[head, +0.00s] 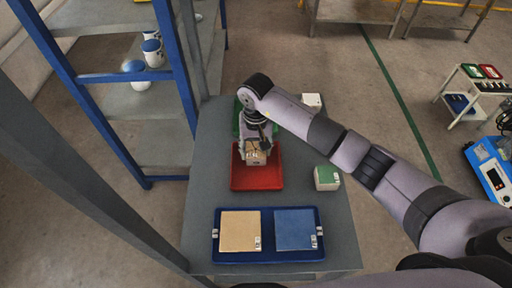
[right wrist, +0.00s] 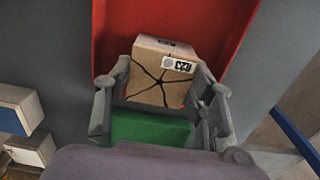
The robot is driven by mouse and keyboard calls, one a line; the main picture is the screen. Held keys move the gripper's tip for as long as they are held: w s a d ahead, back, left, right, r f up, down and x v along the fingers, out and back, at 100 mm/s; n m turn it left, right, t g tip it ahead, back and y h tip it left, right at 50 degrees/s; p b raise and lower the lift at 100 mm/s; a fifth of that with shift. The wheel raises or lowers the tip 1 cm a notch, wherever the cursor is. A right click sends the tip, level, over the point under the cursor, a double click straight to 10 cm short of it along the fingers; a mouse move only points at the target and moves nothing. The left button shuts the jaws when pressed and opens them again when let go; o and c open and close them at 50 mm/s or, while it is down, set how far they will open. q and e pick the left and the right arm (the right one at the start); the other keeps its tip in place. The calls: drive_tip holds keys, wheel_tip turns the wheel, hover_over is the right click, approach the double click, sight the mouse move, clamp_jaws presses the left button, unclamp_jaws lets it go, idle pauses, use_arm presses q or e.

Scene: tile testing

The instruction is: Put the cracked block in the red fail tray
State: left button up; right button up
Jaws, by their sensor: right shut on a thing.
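The cracked block (right wrist: 165,75) shows a tan face with dark branching cracks and a small label in the right wrist view. In the head view its tan part (head: 257,150) shows at the end of my right arm. My right gripper (right wrist: 162,90) is shut on it, a finger on each side. The red fail tray (head: 257,180) is on the grey table, beneath and around the block in the picture. It also fills the top of the right wrist view (right wrist: 220,22). Any gap between block and tray floor is unclear. My left gripper is out of view.
A green tray (head: 238,122) lies behind the red one, partly hidden by my arm. A green-topped block (head: 327,176) stands to the right. A blue tray (head: 268,255) with a tan and a blue tile is in front. A blue-framed shelf (head: 115,78) stands left.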

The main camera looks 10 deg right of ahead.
sight(256, 150)
drive_tip(key=o, duration=1.1)
drive_tip(key=shift+r, duration=0.1)
drive_tip(key=shift+w+r, duration=0.1)
drive_tip(key=shift+r, duration=0.25)
wheel_tip(256, 150, up, 11)
drive_tip(key=shift+r+b, duration=0.15)
drive_tip(key=shift+b, duration=0.5)
drive_tip(key=shift+s, duration=0.2)
